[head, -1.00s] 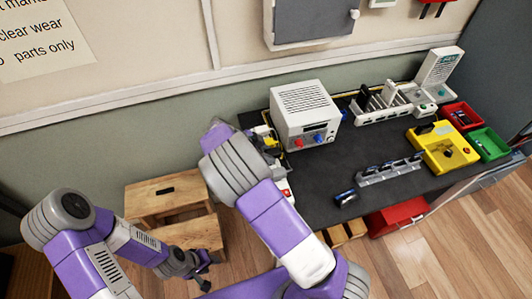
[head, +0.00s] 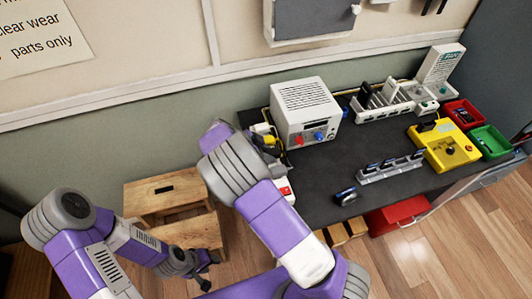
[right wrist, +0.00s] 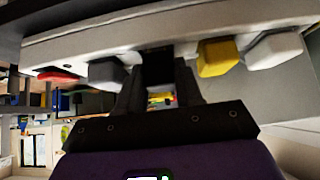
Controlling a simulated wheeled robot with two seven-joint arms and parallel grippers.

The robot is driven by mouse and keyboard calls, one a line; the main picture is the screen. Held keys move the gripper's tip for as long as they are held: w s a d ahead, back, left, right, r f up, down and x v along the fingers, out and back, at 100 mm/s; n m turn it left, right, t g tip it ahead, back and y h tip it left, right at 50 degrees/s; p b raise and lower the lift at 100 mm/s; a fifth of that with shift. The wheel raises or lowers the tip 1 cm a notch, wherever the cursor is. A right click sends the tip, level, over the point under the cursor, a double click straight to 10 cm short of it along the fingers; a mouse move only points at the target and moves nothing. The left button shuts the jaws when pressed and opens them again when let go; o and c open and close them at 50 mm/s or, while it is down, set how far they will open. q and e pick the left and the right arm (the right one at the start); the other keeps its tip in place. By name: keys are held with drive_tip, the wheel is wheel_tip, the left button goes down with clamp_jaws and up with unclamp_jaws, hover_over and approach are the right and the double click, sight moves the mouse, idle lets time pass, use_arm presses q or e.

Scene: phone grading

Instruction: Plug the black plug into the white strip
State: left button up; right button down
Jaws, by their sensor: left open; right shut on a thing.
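The white strip (right wrist: 130,38) crosses the top of the right wrist view, with a red switch (right wrist: 58,76) near its left end. Its end also shows in the head view (head: 289,198), beside my right arm. My right gripper (right wrist: 160,92) is shut on the black plug (right wrist: 158,66), between a grey plug (right wrist: 107,74) and a yellow plug (right wrist: 218,57). The black plug meets the strip's face in this view; how deep it sits cannot be told. In the head view my right arm hides this gripper and the black plug. My left gripper (head: 204,277) is open and empty, low by the wooden stool.
A white plug (right wrist: 276,50) stands beside the yellow one. A white power supply box (head: 305,112) stands close to the strip on the dark bench (head: 330,175). The wooden stool (head: 150,208) is left of the bench. A phone (head: 346,196) lies near the bench's front.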

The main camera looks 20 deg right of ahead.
drive_tip(key=shift+s+f+b, duration=0.1)
drive_tip(key=shift+f+b, duration=0.3)
drive_tip(key=shift+f, duration=0.1)
drive_tip(key=c, duration=1)
unclamp_jaws()
drive_tip(key=o, duration=0.3)
drive_tip(key=shift+f, duration=0.15)
drive_tip(key=shift+o, duration=0.2)
drive_tip(key=shift+a, duration=0.1)
drive_tip(key=shift+s, duration=0.1)
drive_tip(key=p+v, duration=0.1)
drive_tip(key=v, duration=0.7)
drive_tip(key=shift+w+r, duration=0.25)
drive_tip(key=shift+w, duration=0.1)
drive_tip(key=shift+d, duration=0.2)
